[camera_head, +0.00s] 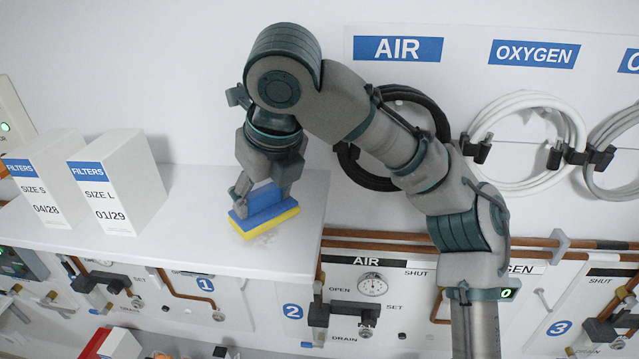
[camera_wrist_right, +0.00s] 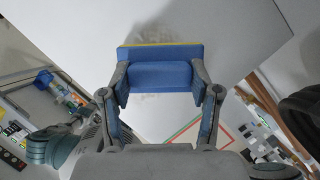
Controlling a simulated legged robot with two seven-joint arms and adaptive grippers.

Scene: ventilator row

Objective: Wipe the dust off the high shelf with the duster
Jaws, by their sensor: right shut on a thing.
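The duster (camera_head: 264,211) is a blue block with a yellow pad on its underside. My right gripper (camera_head: 262,190) is shut on its blue grip, over the right part of the white high shelf (camera_head: 190,215). In the right wrist view both fingers of the gripper (camera_wrist_right: 161,84) clasp the sides of the blue duster (camera_wrist_right: 160,72), and a strip of yellow shows along its far edge. A grey dust patch (camera_head: 262,238) shows on the shelf beside the pad's front edge. The pad looks down at the shelf surface; I cannot tell if it touches. My left gripper is not in view.
Two white filter boxes, size S (camera_head: 45,180) and size L (camera_head: 118,185), stand on the shelf to the left. Hose coils, black (camera_head: 400,140) and white (camera_head: 527,145), hang on the wall at right. Gauges and copper pipes (camera_head: 375,240) run below.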

